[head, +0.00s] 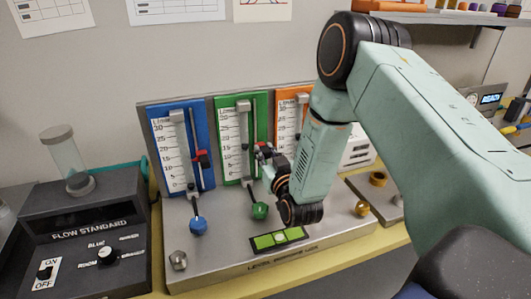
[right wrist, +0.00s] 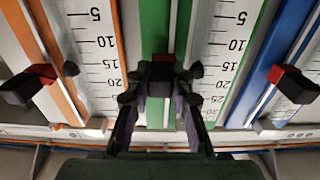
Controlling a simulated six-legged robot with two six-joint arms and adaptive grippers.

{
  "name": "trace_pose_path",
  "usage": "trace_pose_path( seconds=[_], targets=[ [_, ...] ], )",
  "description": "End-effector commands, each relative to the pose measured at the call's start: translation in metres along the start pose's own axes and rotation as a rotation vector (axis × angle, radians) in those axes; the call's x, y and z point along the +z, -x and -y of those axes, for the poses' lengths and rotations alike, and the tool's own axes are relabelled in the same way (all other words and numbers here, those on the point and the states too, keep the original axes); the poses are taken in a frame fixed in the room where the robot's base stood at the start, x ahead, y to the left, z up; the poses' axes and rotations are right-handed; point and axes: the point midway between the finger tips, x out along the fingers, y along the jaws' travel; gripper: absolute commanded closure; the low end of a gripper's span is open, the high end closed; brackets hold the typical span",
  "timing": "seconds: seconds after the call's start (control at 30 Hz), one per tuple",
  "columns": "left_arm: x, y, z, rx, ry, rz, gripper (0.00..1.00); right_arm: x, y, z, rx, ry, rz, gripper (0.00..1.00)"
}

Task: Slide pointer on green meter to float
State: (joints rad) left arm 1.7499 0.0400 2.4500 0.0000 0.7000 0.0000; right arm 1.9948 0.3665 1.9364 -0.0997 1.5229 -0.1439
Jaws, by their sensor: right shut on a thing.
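The green meter (head: 262,115) stands between the blue and orange meters, with a white scale and a clear tube. Its small dark float (head: 245,147) sits in the tube; it also shows in the right wrist view (right wrist: 196,70). The pointer (right wrist: 160,76), red and black, is on the green strip beside the tube, roughly level with the float. My right gripper (head: 265,152) is at the pointer and shut on it; its fingers (right wrist: 160,95) flank it in the right wrist view. My left gripper is not in view.
The blue meter (head: 156,130) has a red and black pointer (head: 202,158). The orange meter (head: 284,110) is partly behind my right arm. Blue (head: 198,226) and green (head: 259,210) knobs and a level (head: 278,239) are below. A flow standard box (head: 85,225) stands left.

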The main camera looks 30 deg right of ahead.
Motion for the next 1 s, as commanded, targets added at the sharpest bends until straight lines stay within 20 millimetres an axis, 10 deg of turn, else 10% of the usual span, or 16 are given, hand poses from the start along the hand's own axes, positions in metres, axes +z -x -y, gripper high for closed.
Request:
trace_pose_path(
  seconds=[0.63, 0.67, 1.0],
  targets=[
    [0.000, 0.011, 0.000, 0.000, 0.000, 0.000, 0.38, -0.014, 0.000, 0.000, 0.000, 0.000, -0.001, 1.00],
    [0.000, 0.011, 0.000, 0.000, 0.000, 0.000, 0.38, -0.014, 0.000, 0.000, 0.000, 0.000, -0.001, 0.77],
    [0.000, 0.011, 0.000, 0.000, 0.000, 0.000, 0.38, -0.014, 0.000, 0.000, 0.000, 0.000, 0.000, 0.55]
  ],
)
